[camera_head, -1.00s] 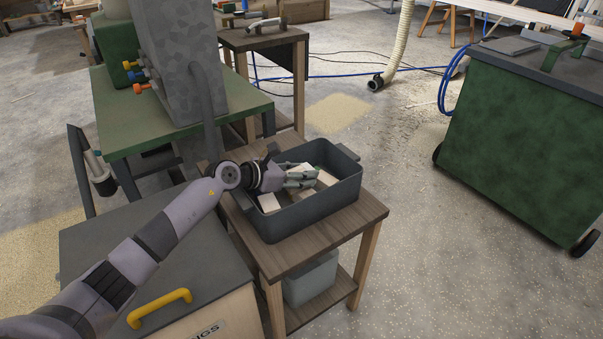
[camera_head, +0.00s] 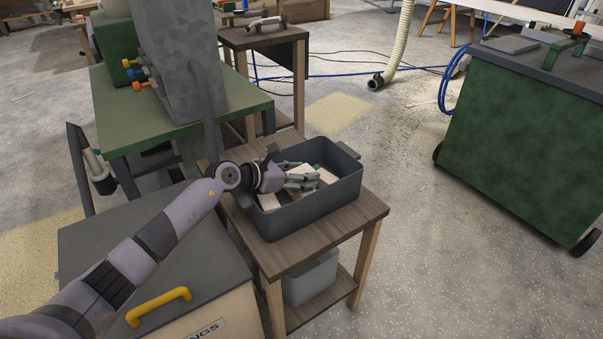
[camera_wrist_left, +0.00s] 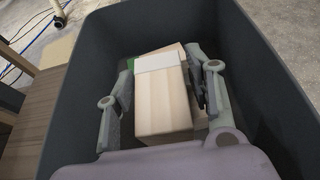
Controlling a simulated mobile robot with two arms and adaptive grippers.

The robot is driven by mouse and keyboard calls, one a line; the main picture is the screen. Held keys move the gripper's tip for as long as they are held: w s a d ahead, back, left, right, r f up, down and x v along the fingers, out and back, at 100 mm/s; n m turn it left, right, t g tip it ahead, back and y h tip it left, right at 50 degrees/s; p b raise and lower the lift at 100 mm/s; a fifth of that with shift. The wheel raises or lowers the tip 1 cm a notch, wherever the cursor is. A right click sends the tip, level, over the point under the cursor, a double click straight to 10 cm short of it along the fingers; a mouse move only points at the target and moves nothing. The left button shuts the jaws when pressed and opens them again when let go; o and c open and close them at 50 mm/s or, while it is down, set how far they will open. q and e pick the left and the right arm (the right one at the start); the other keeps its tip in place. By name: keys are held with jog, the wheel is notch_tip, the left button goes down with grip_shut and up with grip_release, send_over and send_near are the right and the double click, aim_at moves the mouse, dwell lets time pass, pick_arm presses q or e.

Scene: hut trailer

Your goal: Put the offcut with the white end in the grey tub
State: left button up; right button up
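A pale wooden offcut (camera_wrist_left: 163,100) with a white far end lies in the dark grey bin (camera_head: 310,212) on top of the small wooden stand. My left gripper (camera_wrist_left: 165,82) reaches down into that bin, its fingers on both sides of this offcut. It looks open, with a narrow gap at the left finger; contact at the right finger is unclear. The left gripper also shows in the head view (camera_head: 302,178). A lighter grey tub (camera_head: 312,280) stands on the stand's lower shelf, partly hidden by the top. My right gripper is out of view.
Other offcuts (camera_head: 268,201) lie in the bin, one with green beside the white-ended piece. The bin's high walls surround my gripper. A cabinet with a yellow handle (camera_head: 160,306) stands at left, a green wheeled container (camera_head: 520,140) at right.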

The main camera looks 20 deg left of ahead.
aim_at(303, 171)
pick_arm(q)
jog(key=shift+o, duration=0.6)
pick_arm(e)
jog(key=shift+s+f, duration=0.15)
pick_arm(q)
jog(key=shift+r, duration=0.2)
jog(key=p+v, duration=0.1)
jog(key=v, duration=0.2)
jog(key=shift+a+r, duration=0.1)
jog(key=shift+r, duration=0.15)
jog(key=v, duration=0.8)
jog(key=shift+p, duration=0.3)
jog(key=shift+s+a+r, duration=0.2)
jog(key=shift+s, duration=0.2)
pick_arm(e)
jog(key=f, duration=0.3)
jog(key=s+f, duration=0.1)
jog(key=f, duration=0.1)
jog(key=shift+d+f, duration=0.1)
